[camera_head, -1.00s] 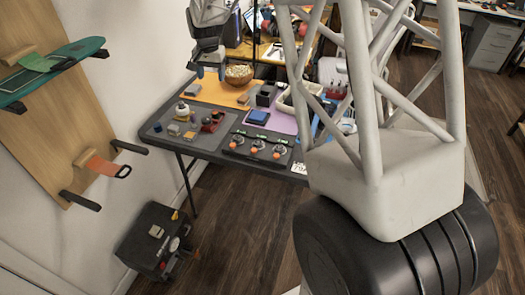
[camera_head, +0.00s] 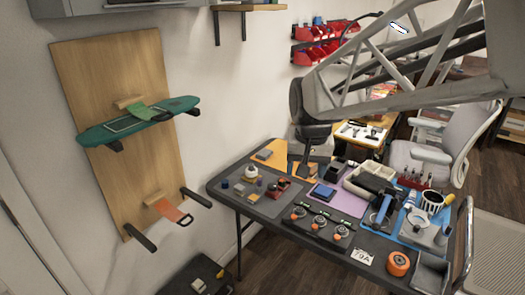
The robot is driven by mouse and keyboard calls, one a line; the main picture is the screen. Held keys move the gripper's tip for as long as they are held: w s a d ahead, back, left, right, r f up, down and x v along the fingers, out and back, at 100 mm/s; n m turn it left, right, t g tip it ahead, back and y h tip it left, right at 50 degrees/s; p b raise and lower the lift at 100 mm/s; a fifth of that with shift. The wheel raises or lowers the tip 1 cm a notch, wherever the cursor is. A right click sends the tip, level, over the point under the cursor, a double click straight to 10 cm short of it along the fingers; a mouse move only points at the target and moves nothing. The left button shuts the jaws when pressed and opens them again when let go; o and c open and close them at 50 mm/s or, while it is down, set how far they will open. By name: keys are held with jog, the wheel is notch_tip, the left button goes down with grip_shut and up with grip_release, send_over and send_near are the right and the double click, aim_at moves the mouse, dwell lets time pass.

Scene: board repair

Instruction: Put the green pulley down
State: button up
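I cannot make out a green pulley in the current head view. My gripper (camera_head: 303,172) points down at the far side of the dark worktable (camera_head: 262,222), near an orange mat. It is small and dark there, and I cannot tell whether it is open or shut or holds anything. A black holder (camera_head: 318,232) with several round, orange-centred parts lies at the table's front edge. Small green marks show along its back edge, too small to identify.
A grey mat (camera_head: 238,196) with small parts lies at the left. A purple mat (camera_head: 325,203) carries a blue box. An orange roll (camera_head: 398,263) and a grey bin (camera_head: 432,272) stand at the right front. A green skateboard (camera_head: 150,122) hangs on a wooden wall panel (camera_head: 118,75).

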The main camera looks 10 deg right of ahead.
jog(key=s+a+f+n, duration=0.1)
jog(key=s+f+n, duration=0.1)
jog(key=s, duration=1.6)
jog(key=shift+s+f+n+t, duration=0.3)
jog(key=shift+s+f+n, duration=0.1)
dwell(0.5)
